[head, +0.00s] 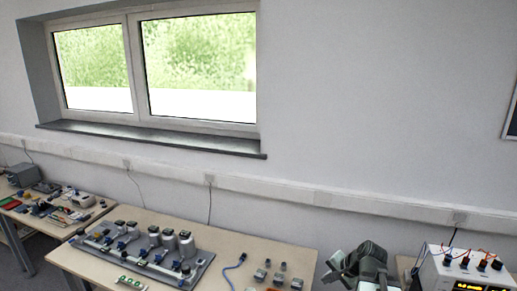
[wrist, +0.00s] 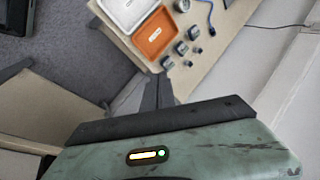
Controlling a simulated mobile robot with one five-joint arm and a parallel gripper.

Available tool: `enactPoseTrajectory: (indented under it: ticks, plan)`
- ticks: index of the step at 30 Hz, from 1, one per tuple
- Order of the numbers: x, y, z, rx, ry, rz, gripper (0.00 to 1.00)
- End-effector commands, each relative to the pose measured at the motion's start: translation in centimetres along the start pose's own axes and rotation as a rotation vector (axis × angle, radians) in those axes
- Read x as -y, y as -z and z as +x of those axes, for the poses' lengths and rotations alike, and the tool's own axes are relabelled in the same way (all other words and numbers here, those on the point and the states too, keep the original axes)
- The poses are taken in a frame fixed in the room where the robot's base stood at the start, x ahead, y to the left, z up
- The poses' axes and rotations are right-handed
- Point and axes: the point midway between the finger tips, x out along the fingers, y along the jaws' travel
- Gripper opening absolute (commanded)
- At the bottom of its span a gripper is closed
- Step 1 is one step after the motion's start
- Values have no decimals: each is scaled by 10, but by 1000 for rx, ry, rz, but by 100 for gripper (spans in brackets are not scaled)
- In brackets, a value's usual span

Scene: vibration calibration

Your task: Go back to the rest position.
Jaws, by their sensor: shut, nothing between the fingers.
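My gripper (wrist: 160,82) shows in the wrist view as narrow dark fingers, closed together, with nothing held. It is beyond the green housing of my arm, which fills the bottom of that view. Its fingertips point toward a table edge near several small grey blocks (wrist: 183,48). In the head view, my folded green-grey arm shows at the bottom right, between the middle table (head: 130,217) and the power supply (head: 465,272). I cannot make out the fingertips there.
In the wrist view, an orange tray (wrist: 154,36) and a white tray (wrist: 123,10) lie on a table. The middle table bears a grey board with cylinders (head: 168,240) and a blue cable (head: 234,268). Another cluttered table (head: 85,222) stands left. Carpet (wrist: 75,45) lies open beside the trays.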

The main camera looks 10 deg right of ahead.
Motion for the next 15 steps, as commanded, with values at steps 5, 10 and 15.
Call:
enactPoseTrajectory:
  ticks: [5, 10, 15]
  plan:
    - [60, -115, 53, 151, -126, -357, 0]
    - [69, -188, 70, 248, -270, -661, 0]
    - [27, -181, 52, 318, -471, -870, 0]
